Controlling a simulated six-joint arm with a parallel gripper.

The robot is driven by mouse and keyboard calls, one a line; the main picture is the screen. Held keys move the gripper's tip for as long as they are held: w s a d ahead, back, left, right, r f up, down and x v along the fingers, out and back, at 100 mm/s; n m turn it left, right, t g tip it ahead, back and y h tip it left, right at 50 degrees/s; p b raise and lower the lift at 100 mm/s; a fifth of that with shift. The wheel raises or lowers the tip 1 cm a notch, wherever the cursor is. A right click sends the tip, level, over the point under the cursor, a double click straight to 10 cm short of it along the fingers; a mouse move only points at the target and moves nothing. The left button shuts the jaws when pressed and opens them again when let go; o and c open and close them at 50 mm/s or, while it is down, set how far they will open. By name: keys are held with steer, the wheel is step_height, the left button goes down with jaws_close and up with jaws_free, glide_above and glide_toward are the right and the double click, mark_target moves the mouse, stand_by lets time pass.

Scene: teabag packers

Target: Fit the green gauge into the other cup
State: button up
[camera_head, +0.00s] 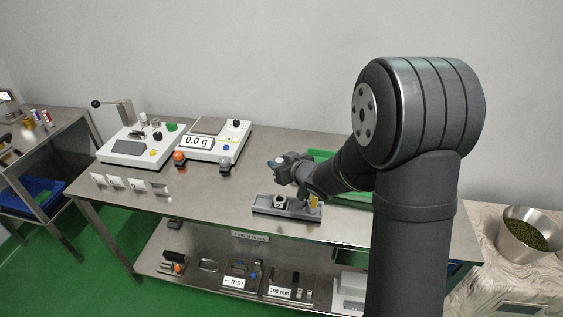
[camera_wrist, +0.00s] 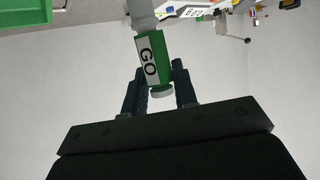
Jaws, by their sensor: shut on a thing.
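The green gauge (camera_wrist: 152,58) shows in the wrist view, with "GO" on a white label and a grey metal end at the far side. My gripper (camera_wrist: 158,82) is shut on it, with a dark finger on either side and a pale round end between them. In the head view my gripper (camera_head: 281,166) is raised above the table, behind a long grey tray. The gauge is too small to make out there. The grey tray (camera_head: 263,209) holds a dark-and-white piece (camera_head: 280,202) and a small yellow piece (camera_head: 314,201). I cannot tell which parts are the cups.
A scale (camera_head: 207,127) reading 0.0 g and a white device (camera_head: 130,153) stand at the back left. Several white cards (camera_head: 115,183) stand along the front left edge. A green bin (camera_head: 320,156) lies behind my arm. The table's middle is clear.

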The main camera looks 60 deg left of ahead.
stand_by(0.3)
steer(key=shift+f, duration=2.9)
steer(key=shift+f, duration=1.6)
steer(key=shift+f, duration=0.25)
steer(key=o, duration=1.1)
steer(key=v, duration=1.7)
steer(key=shift+d, duration=0.25)
steer(key=shift+s+a, duration=0.1)
steer(key=shift+a, duration=0.05)
